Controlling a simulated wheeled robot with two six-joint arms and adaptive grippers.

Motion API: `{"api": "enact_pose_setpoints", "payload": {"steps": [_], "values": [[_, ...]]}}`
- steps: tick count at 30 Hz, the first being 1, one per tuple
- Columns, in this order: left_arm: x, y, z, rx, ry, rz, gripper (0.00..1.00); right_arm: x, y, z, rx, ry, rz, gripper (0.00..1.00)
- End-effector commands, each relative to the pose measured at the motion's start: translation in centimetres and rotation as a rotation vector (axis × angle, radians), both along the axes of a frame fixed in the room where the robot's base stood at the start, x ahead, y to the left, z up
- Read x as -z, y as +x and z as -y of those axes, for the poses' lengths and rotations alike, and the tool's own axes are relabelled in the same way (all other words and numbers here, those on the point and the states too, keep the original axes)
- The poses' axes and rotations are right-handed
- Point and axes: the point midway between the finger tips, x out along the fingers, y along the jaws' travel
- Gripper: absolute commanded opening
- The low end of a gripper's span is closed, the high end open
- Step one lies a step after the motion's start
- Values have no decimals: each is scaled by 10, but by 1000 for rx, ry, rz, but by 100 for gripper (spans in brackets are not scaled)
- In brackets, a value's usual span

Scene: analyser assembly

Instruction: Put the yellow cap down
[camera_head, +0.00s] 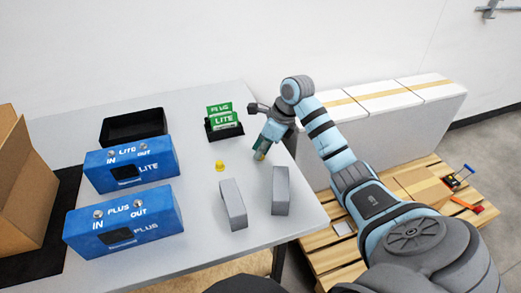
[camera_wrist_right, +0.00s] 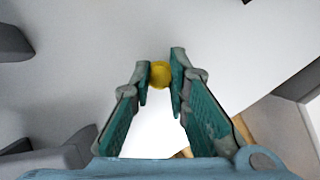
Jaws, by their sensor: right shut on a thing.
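My right gripper (camera_head: 260,156) is over the right part of the grey table, near its right edge. In the wrist view the right gripper (camera_wrist_right: 160,76) is shut on a round yellow cap (camera_wrist_right: 159,74), held between the fingertips. In the head view the fingers mostly hide this cap. I cannot tell whether it touches the table. A second yellow cap (camera_head: 220,167) stands on the table, left of the gripper and apart from it. My left gripper is not in view.
Two grey blocks (camera_head: 233,204) (camera_head: 280,191) stand in front of the gripper. A black holder with green PLUS and LITE cards (camera_head: 222,120) is behind left. Blue LITE (camera_head: 150,165) and PLUS (camera_head: 160,212) boxes, a black tray (camera_head: 134,127) and a cardboard box (camera_head: 25,185) are further left.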

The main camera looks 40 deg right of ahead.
Motion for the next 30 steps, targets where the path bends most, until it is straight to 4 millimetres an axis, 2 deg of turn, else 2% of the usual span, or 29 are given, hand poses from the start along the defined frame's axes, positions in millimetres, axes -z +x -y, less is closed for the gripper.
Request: {"api": "enact_pose_setpoints", "payload": {"steps": [3, 4, 7, 17, 20, 23, 30], "values": [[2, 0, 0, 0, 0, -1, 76, 3, 0, 0, 0, 1, -1, 0], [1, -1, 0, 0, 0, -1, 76, 3, 0, 0, 0, 0, 0, 20], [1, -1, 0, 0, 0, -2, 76, 2, 0, 0, 0, -1, -1, 36], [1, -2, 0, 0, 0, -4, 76, 2, 0, 0, 0, 1, -1, 36], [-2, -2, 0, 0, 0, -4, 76, -4, -1, 1, 0, -1, 1, 36], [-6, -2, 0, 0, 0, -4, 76, -22, -6, 5, 0, -2, 3, 36], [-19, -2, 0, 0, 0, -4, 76, -85, -27, 20, 2, -3, 2, 36]]}}
